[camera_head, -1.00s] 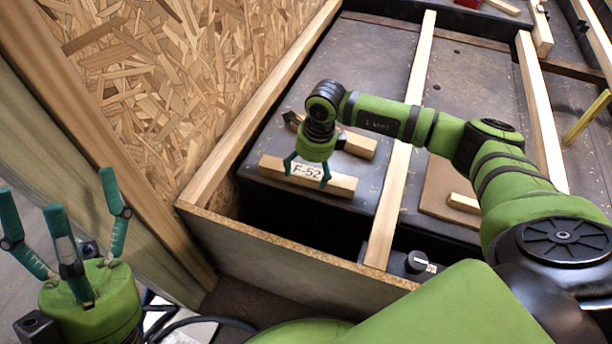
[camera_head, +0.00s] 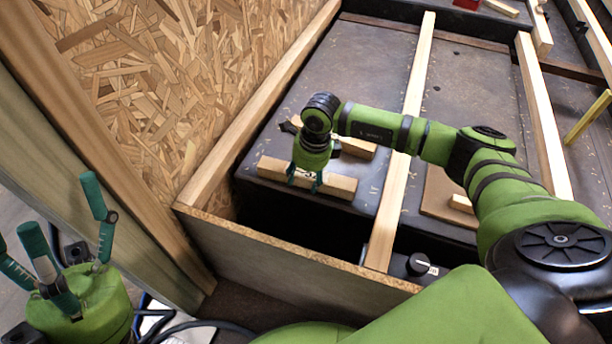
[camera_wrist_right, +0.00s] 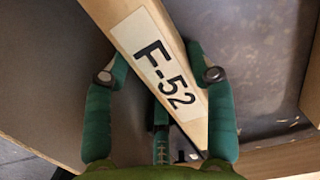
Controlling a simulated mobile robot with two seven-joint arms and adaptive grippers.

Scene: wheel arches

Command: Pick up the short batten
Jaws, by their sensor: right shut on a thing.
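A pale wooden batten (camera_head: 340,187) lies near the front edge of a dark bay floor. In the right wrist view the same batten (camera_wrist_right: 120,22) runs diagonally between the fingers and bears a white label reading F-52. My right gripper (camera_head: 304,184) reaches down over its middle and is shut on it, with fingers on both sides. The batten seems to be still at floor level. A second batten (camera_head: 357,147) lies just behind, partly hidden by my right gripper. My left gripper (camera_head: 48,218) is at the lower left, its fingers spread and empty.
A chipboard wall (camera_head: 170,80) rises on the left. A low board (camera_head: 285,248) edges the bay in front, and a long wooden rail (camera_head: 416,90) borders it on the right. A black knob (camera_head: 419,264) sits beyond that rail. Dark floor behind the battens is free.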

